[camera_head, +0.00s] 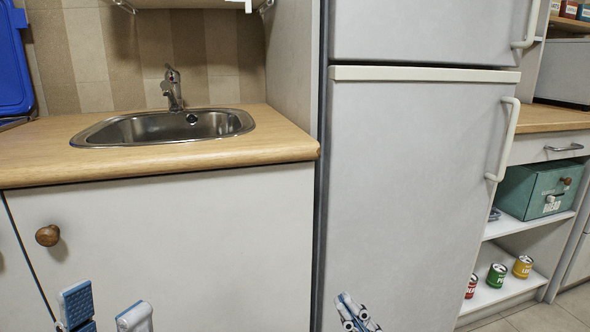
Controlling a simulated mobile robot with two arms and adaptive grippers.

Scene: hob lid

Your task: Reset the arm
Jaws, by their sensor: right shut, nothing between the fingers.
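My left gripper (105,312) shows at the bottom left, low in front of the white cabinet door (190,240). Its two fingers stand apart with nothing visible between them, so it is open. My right gripper (352,312) shows at the bottom middle, in front of the lower fridge door (415,180). Its fingers are together and hold nothing. The lower parts of both grippers are cut off by the picture's edge.
A wooden worktop (50,160) with a steel sink (165,127) and tap (173,88) is at the left. A blue panel (12,65) stands upright at the far left. Shelves at right hold a teal box (530,190) and several cans (497,275).

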